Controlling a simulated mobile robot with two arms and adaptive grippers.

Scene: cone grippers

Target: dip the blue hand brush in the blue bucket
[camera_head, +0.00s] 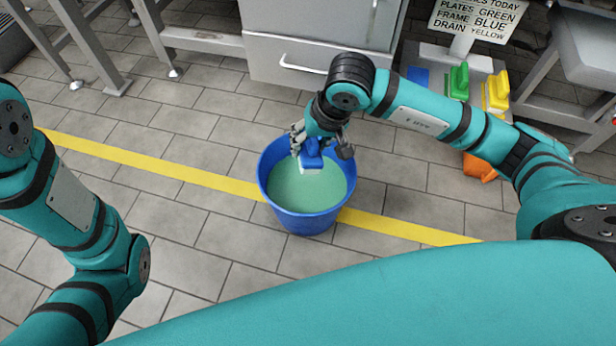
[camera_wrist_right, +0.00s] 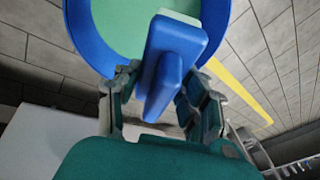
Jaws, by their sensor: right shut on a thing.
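The blue bucket (camera_head: 305,221) stands on the floor in the middle of the head view, holding pale green liquid (camera_head: 290,190). My right gripper (camera_head: 317,144) is above the bucket's far side, shut on the blue hand brush (camera_head: 311,158). The brush's pale bristles face down over the liquid; I cannot tell whether they touch it. In the right wrist view the brush (camera_wrist_right: 178,48) sits between the fingers (camera_wrist_right: 155,100), with the bucket (camera_wrist_right: 82,35) beyond it. My left arm shows at the left of the head view, but its gripper is out of view.
A yellow floor line (camera_head: 150,162) runs behind the bucket. A stand at the back right holds a green brush (camera_head: 458,82) and a yellow brush (camera_head: 496,91) below a sign (camera_head: 478,19). An orange thing (camera_head: 479,167) lies nearby. A grey cabinet (camera_head: 300,55) stands behind. Floor left of the bucket is clear.

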